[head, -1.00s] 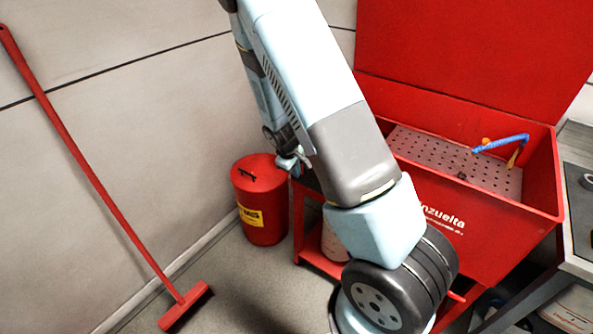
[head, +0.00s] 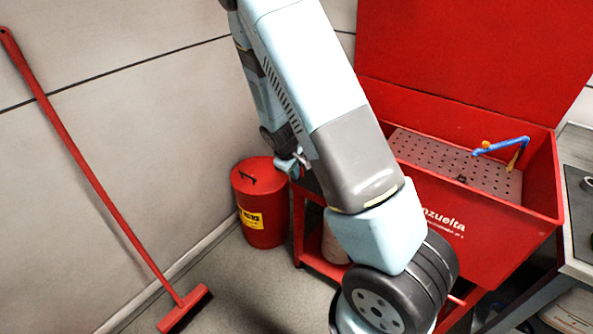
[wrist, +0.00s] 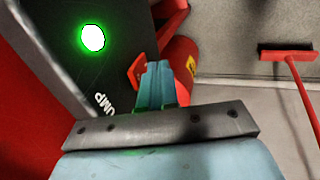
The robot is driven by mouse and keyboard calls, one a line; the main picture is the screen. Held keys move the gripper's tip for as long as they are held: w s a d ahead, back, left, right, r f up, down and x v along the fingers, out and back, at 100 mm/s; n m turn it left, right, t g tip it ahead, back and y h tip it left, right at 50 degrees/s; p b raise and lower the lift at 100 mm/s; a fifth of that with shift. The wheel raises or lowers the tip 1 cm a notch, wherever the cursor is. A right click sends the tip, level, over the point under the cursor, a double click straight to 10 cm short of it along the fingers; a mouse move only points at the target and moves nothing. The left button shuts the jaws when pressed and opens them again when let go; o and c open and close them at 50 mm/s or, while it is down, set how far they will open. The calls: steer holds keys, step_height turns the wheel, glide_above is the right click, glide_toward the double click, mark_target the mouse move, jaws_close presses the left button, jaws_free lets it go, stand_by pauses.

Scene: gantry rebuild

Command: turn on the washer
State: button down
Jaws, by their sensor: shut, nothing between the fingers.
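The washer (head: 480,228) is a red parts washer at the right of the head view, with its lid (head: 465,60) raised. A perforated tray (head: 418,155) and a blue spout (head: 503,145) show inside. In the wrist view a black panel (wrist: 118,62) marked "UMP", its first part hidden, carries a round button (wrist: 92,38) glowing white with a bright green ring. My gripper's teal fingers (wrist: 158,72) are together and empty, to the right of the panel in the picture and apart from the button. In the head view my arm hides the panel.
A red bin (head: 262,222) with a yellow label stands left of the washer. A red broom (head: 85,170) leans on the wall at the left. A grey bench (head: 578,240) stands at the right. The floor between broom and bin is clear.

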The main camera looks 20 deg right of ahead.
steer(key=s+a+r, duration=0.4)
steer(key=a+r, duration=0.2)
steer(key=r, duration=0.2)
steer(key=shift+s+a, duration=0.35)
steer(key=shift+s, duration=0.05)
steer(key=s+d+r+m+y, duration=0.1)
steer(key=s+d+r+m, duration=0.15)
steer(key=r, duration=0.45)
steer(key=s+d+r+m+t+y, duration=0.1)
steer(key=s+r, duration=0.3)
steer(key=r, duration=0.3)
steer(key=s+d+r+m+y, duration=0.1)
steer(key=s+d+r, duration=0.1)
steer(key=s+r, duration=0.35)
steer(key=s+d+r+m+t, duration=0.1)
steer(key=s+r+m+t, duration=0.1)
steer(key=s+r, duration=0.9)
steer(key=shift+s, duration=0.65)
steer(key=shift+d+m, duration=0.15)
steer(key=shift+m, duration=0.1)
